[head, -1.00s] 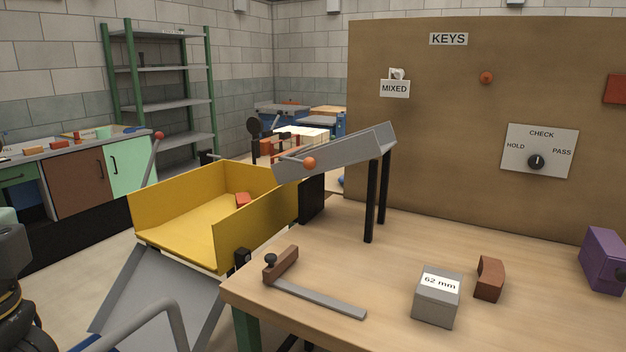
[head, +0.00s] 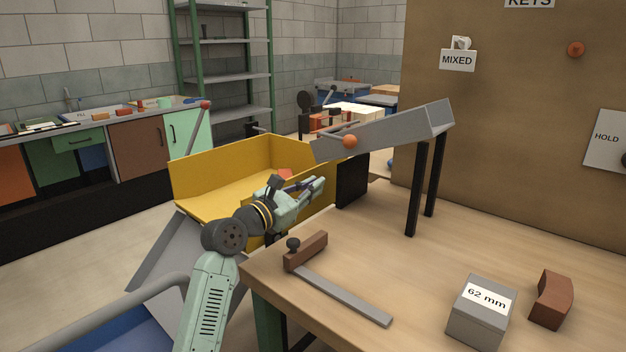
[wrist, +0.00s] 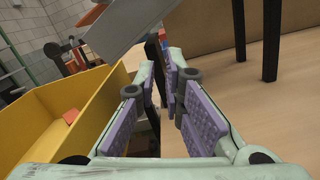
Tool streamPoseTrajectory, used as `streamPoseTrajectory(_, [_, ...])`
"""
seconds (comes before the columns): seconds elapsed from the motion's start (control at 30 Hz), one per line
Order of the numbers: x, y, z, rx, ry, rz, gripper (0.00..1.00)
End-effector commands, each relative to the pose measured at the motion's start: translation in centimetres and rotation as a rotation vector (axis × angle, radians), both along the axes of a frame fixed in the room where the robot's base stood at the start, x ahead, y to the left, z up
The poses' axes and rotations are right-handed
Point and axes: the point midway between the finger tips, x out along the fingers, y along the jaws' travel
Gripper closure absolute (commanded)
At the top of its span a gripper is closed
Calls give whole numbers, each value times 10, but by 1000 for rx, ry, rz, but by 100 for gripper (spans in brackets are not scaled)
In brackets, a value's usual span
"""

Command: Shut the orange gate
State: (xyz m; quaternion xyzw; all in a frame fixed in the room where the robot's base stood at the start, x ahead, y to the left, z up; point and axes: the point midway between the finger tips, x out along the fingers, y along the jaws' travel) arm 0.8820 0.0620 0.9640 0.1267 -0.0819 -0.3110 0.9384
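A grey sloped chute (head: 395,130) stands on black legs above the bench, its low end toward the yellow bin (head: 215,190). An orange ball knob (head: 349,141) on a thin rod sits at that low end; I take it as the orange gate's handle. I cannot make out a separate gate panel or how far it stands open. My gripper (head: 318,186) is below and left of the knob, beside the bin's near wall, apart from the knob. In the wrist view the purple finger pads (wrist: 169,70) are apart with nothing between them, and the chute (wrist: 125,25) is ahead, above.
The wooden bench (head: 400,260) bears a hammer-like tool (head: 335,285), a grey "62 mm" block (head: 482,312) and a curved brown brick (head: 551,299). A brown board (head: 520,110) with a "MIXED" tag (head: 457,60) stands behind. A red piece (wrist: 71,116) lies in the bin.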

Motion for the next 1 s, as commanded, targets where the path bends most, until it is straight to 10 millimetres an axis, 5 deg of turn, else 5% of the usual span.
streamPoseTrajectory(0.33, [57, -46, 13, -1, -1, -3, 100])
streamPoseTrajectory(0.6, [53, -54, 42, -2, -2, -1, 100])
streamPoseTrajectory(1.0, [53, -55, 44, -4, -1, 0, 100])
